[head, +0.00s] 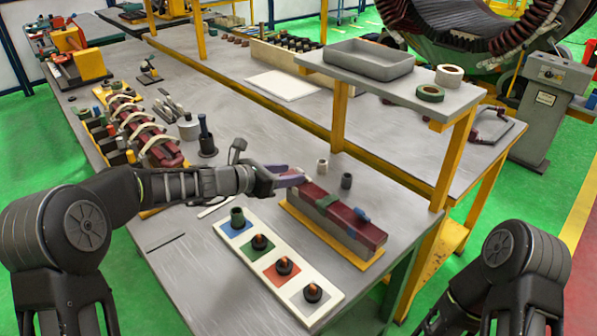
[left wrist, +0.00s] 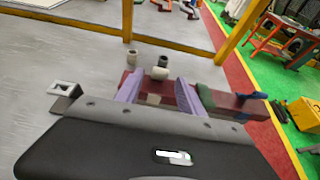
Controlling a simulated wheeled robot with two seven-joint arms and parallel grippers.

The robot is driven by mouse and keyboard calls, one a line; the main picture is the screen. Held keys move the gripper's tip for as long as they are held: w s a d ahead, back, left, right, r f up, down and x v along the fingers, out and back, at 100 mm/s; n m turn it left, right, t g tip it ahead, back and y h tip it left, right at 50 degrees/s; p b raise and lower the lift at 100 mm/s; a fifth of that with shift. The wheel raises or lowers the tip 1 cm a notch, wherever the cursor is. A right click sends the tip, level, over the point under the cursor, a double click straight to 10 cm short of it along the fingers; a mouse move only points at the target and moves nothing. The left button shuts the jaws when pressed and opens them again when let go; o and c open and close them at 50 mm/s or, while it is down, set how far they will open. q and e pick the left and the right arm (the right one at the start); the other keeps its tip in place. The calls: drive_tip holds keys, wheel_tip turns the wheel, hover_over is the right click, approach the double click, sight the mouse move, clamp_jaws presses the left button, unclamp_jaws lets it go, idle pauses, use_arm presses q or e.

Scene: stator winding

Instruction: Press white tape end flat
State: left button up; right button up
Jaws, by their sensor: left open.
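A dark red bar (head: 345,222) lies on a yellow base on the table, with a green band (head: 327,201) and a blue piece on it. It also shows in the left wrist view (left wrist: 188,97). My left gripper (head: 290,178) is at the bar's far-left end. In the left wrist view its two purple fingers (left wrist: 158,92) are apart, over the bar's end. A small whitish piece (left wrist: 160,73) shows just beyond the fingertips, and a pale patch (left wrist: 152,99) lies between the fingers. I cannot tell which is the white tape end. My right gripper is out of view.
A white roll (head: 322,165) and a dark cylinder (head: 346,181) stand behind the bar. A pale board (head: 235,262) with coloured squares lies in front. A raised shelf (head: 400,88) with a grey tray is at the right. Red bundles (head: 140,130) lie at the left.

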use_arm(q)
drive_tip(key=x, duration=0.4)
drive_tip(key=shift+w+d+p, duration=0.1)
drive_tip(key=shift+p, duration=0.2)
drive_tip(key=shift+c, duration=0.5)
clamp_jaws()
